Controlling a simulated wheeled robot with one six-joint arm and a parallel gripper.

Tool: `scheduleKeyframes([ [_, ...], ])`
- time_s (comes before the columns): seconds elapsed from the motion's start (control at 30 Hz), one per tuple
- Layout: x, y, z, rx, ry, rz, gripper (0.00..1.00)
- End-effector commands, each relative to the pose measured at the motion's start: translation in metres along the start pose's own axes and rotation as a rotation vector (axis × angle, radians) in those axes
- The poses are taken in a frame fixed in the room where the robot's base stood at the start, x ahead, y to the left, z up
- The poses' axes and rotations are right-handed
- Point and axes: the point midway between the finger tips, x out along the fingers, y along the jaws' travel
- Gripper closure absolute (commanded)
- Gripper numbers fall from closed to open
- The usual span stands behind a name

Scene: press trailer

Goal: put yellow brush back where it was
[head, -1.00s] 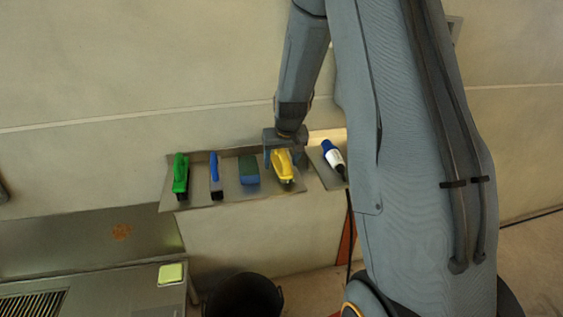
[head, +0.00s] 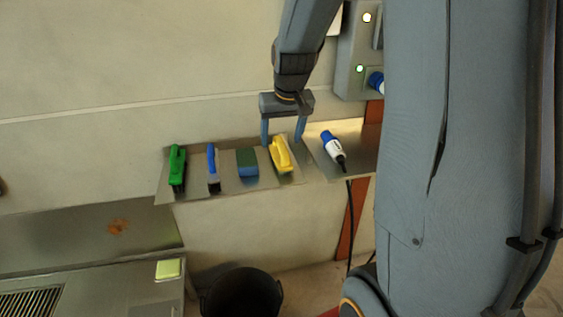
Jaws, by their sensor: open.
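The yellow brush (head: 281,154) lies on the right part of the metal wall shelf (head: 206,190), to the right of a green and blue sponge-like block. My gripper (head: 283,140) is open, with its two blue-grey fingers pointing down. Its fingers show above and to either side of the brush's upper end. It holds nothing; whether a finger still touches the brush cannot be told.
On the same shelf are a green brush (head: 177,166), a blue-handled brush (head: 212,165) and the green and blue block (head: 247,163). A blue and white plug (head: 333,147) lies on a separate shelf to the right. A black bin (head: 242,293) stands below.

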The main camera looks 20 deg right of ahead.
Motion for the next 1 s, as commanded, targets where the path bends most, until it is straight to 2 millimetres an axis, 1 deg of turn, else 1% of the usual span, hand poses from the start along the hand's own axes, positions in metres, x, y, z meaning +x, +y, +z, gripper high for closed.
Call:
scheduleKeyframes([
  [0.03, -0.001, -0.013, 0.026, -0.023, -0.033, -0.007, 0.34],
  [0.07, -0.002, -0.021, 0.044, -0.038, -0.055, -0.012, 0.34],
  [0.1, -0.003, -0.032, 0.070, -0.059, -0.088, -0.017, 0.34],
  [0.17, -0.005, -0.044, 0.111, -0.089, -0.139, -0.023, 0.34],
  [0.2, -0.007, -0.051, 0.136, -0.107, -0.170, -0.026, 0.34],
  [0.3, -0.012, -0.061, 0.190, -0.149, -0.235, -0.029, 0.34],
  [0.4, -0.016, -0.065, 0.224, -0.175, -0.277, -0.029, 0.34],
  [0.47, -0.017, -0.065, 0.233, -0.182, -0.289, -0.028, 0.34],
  [0.53, -0.018, -0.066, 0.238, -0.184, -0.295, -0.028, 0.34],
  [1.0, -0.017, -0.065, 0.236, -0.183, -0.293, -0.028, 0.34],
])
